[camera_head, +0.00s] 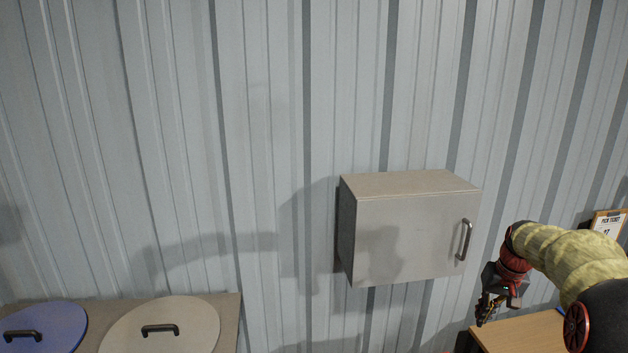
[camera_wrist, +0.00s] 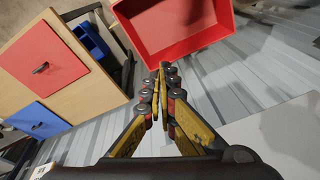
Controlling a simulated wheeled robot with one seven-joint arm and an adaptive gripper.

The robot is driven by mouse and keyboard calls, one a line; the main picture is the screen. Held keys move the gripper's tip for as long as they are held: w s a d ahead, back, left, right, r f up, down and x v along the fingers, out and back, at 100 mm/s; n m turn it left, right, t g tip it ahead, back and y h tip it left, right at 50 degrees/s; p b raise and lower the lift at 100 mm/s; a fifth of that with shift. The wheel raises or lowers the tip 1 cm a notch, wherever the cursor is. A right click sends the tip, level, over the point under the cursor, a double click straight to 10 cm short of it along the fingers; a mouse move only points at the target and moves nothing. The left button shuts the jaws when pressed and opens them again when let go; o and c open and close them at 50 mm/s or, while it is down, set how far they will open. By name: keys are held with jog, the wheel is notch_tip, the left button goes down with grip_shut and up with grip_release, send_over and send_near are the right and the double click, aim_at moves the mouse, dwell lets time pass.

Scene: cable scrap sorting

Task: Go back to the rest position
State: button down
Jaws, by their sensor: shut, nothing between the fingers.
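My gripper (camera_head: 487,307) shows at the lower right in the head view, at the end of my arm, pointing down beside the wall cabinet's right side. In the wrist view its fingers (camera_wrist: 162,72) meet at the tips, with nothing between them. It is shut and empty. It is apart from the cabinet in the head view.
A closed grey wall cabinet (camera_head: 400,235) hangs on the corrugated wall. Lids, blue (camera_head: 42,328) and beige (camera_head: 150,328), lie at lower left. A wooden top (camera_head: 520,334) is below my gripper. The wrist view shows a red bin (camera_wrist: 180,50) and red (camera_wrist: 40,55) and blue (camera_wrist: 38,120) panels.

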jog(key=s+a+f+n+t+b, duration=0.1)
jog(key=s+a+f+b, duration=0.4)
jog(key=s, duration=0.6)
jog(key=s+a+f+n+t+b, duration=0.1)
jog(key=s+a+f+b, duration=0.3)
jog(key=s+a+b, duration=0.5)
jog(key=s+a+f+n+t+b, duration=0.1)
jog(key=s+a+f+b, duration=0.4)
jog(key=s+a, duration=0.6)
jog(key=shift+s+a+f+b, duration=0.2)
jog(key=shift+s+f+b, duration=0.15)
jog(key=shift+s+b, duration=0.75)
